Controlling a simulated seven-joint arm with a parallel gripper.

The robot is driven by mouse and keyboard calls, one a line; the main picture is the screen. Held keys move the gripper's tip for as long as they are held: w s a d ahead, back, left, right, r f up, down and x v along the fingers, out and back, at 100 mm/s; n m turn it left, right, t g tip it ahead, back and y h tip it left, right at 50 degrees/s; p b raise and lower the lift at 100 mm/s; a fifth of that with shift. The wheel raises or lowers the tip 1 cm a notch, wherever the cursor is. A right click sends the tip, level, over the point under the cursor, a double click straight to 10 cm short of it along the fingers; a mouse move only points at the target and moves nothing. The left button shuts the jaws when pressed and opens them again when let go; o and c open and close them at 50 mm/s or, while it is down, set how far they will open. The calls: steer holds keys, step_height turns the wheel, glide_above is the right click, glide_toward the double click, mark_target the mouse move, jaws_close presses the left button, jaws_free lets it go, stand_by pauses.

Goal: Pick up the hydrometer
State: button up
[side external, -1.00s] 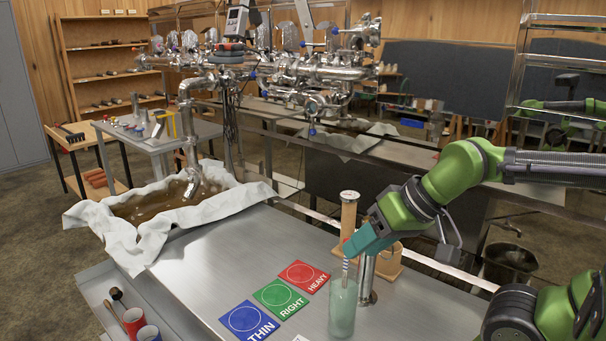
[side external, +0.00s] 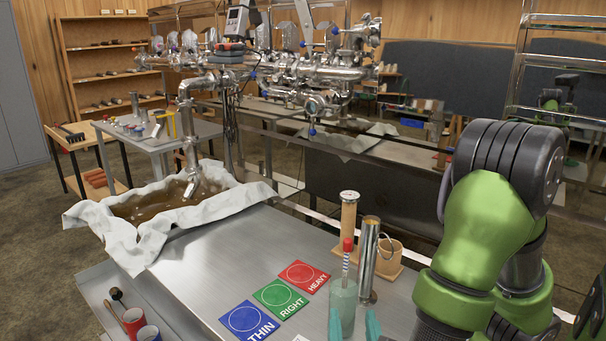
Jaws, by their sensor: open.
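The hydrometer (side external: 346,264) stands nearly upright in a greenish glass jar (side external: 343,303). Its striped stem and red top stick out above the jar's rim, and its lower part is hard to make out inside. My gripper (side external: 354,325) is at the bottom edge of the view, with two teal fingertips showing apart. It is open and empty. The fingertips appear low, by the bottom of the jar and below the hydrometer's stem in the picture. The left fingertip overlaps the jar. I cannot tell whether it touches. The rest of the gripper is out of frame.
A metal cylinder (side external: 368,262) stands close right of the jar, near a wooden stand (side external: 349,222) and a small cup (side external: 390,250). THIN (side external: 246,318), RIGHT (side external: 280,296) and HEAVY (side external: 303,275) cards lie left. Bare steel tabletop (side external: 215,262) lies behind them.

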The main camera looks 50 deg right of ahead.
mark_target(348, 250)
steer(key=shift+h, duration=0.4)
steer(key=x, duration=0.5)
steer(key=r+x, duration=0.1)
steer(key=x, duration=1.1)
steer(key=shift+r, duration=0.4)
steer(key=c, duration=0.8)
